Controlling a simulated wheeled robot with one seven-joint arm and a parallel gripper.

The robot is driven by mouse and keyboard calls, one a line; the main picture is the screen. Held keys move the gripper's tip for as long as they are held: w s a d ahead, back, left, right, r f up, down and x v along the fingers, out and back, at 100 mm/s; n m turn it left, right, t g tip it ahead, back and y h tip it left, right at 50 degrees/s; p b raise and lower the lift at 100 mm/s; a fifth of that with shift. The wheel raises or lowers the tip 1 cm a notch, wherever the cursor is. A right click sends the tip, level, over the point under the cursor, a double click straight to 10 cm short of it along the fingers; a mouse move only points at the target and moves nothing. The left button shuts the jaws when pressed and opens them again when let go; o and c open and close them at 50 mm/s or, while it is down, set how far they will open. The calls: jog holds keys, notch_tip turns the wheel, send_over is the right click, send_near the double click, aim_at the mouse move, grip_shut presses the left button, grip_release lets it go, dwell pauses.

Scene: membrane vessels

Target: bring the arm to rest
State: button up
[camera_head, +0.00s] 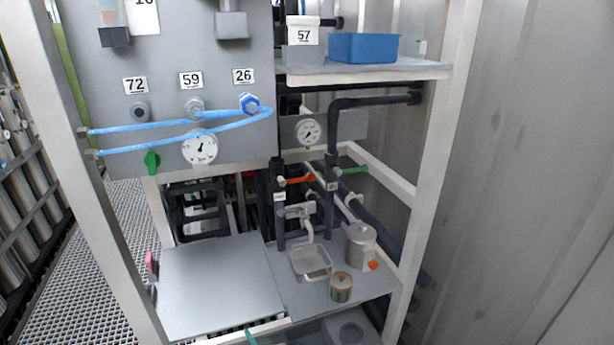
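My arm and my gripper do not show in the head view, so I cannot see how the gripper stands or whether it holds anything. In front of me is a white-framed rack (431,150) with a grey panel (165,55). The panel carries labels 72, 59 and 26, a round gauge (200,148), a green knob (152,160) and blue hoses (140,127).
A shelf (365,72) at upper right bears a blue bin (362,47). Below, a grey worktop (218,285) holds a square tray (311,262), a metal jug (359,245) and a small lidded can (341,287). A corrugated wall (520,180) stands at right; grating floor (85,260) lies left.

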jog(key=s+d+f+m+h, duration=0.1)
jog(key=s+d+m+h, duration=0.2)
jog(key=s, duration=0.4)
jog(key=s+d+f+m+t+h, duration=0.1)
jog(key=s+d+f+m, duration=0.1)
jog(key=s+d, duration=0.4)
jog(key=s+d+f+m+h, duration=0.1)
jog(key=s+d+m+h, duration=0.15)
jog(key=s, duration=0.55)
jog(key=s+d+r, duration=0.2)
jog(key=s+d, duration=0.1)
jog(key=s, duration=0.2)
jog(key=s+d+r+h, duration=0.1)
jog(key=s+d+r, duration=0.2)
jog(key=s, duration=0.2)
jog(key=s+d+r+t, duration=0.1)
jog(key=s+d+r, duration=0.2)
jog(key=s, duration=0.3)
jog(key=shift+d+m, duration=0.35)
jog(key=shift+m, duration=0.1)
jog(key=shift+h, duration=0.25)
